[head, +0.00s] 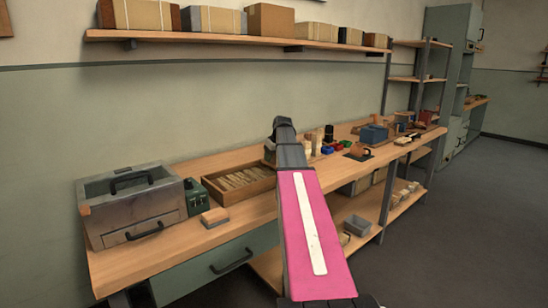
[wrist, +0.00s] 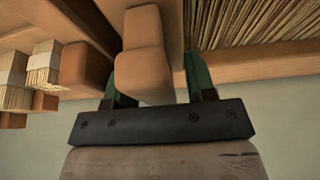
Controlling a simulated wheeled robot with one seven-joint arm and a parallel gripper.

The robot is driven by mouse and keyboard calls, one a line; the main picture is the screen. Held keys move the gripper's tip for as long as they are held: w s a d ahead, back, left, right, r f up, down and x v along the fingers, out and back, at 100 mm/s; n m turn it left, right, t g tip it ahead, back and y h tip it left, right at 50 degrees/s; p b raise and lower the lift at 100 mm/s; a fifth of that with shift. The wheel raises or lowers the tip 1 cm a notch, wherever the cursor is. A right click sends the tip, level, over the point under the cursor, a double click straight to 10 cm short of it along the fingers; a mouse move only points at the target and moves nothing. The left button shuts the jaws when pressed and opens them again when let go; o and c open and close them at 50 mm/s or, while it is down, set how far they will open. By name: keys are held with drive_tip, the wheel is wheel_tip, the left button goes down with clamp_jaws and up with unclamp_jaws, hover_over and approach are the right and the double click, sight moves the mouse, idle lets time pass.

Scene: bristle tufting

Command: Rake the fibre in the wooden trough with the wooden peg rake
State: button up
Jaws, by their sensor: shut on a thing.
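The wooden trough (head: 250,196) stands on the bench left of my arm in the head view, with pale fibre (head: 240,180) in it. In the wrist view, straw-like fibre (wrist: 260,20) shows at the upper right beside a wooden edge (wrist: 262,58). My gripper (wrist: 157,80) has its green fingers on either side of a wooden piece, seemingly the handle of the peg rake (wrist: 143,72). Its pegs are not visible, so I cannot tell whether they touch the fibre. My arm hides the gripper and rake in the head view.
Several small items crowd the bench to the right. In the wrist view, bristle tufts (wrist: 43,65) and wooden blocks show at left.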

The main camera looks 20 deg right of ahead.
drive_tip(key=s+a, duration=0.3)
drive_tip(key=a, duration=0.5)
drive_tip(key=s+a, duration=0.2)
drive_tip(key=a, duration=0.7)
drive_tip(key=s+a, duration=0.3)
drive_tip(key=a, duration=0.6)
drive_tip(key=shift+s+a, duration=0.25)
drive_tip(key=shift+s, duration=0.1)
drive_tip(key=shift+w+d, duration=0.25)
drive_tip(key=shift+d, duration=0.55)
drive_tip(key=shift+w+d, duration=0.25)
drive_tip(key=shift+d, duration=0.5)
drive_tip(key=shift+a, duration=0.1)
drive_tip(key=shift+s+a, duration=0.3)
drive_tip(key=shift+a, duration=0.5)
drive_tip(key=shift+s+a, duration=0.25)
drive_tip(key=shift+a, duration=0.55)
wheel_tip(320, 180, up, 9)
